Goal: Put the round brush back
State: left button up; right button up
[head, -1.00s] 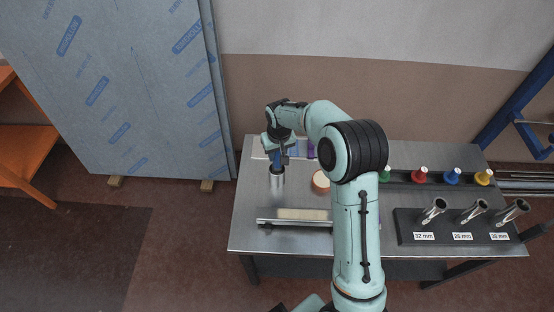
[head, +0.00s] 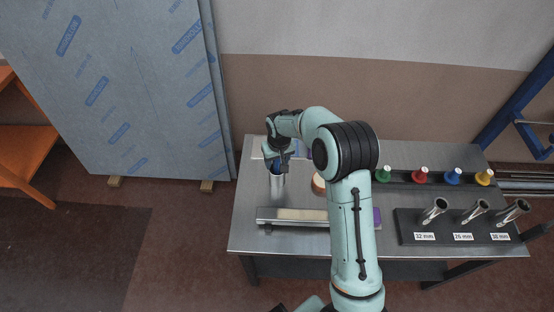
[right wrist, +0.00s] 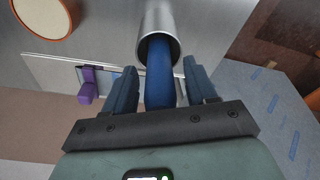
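The round brush shows only as a blue handle (right wrist: 159,85) in the right wrist view. It stands in a steel cylinder (right wrist: 160,22), and its lower end is hidden inside. In the head view the cylinder (head: 277,188) stands upright on the left part of the metal table. My right gripper (right wrist: 162,92) is right above it, with its fingers on either side of the blue handle. A gap shows between the handle and each finger. In the head view my right gripper (head: 277,165) hides most of the handle. My left gripper is not in view.
A round orange-rimmed item (head: 318,184) stands right of the cylinder, partly behind my arm. A rail with a pale block (head: 300,214) lies in front. At right are coloured knobs (head: 420,175) and a black rack (head: 405,228) with labelled steel tubes.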

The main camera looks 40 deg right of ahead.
notch_tip(320, 180, up, 12)
jog(key=s, duration=0.1)
jog(key=shift+s+a+p, duration=0.3)
jog(key=shift+s, duration=0.05)
dwell(0.5)
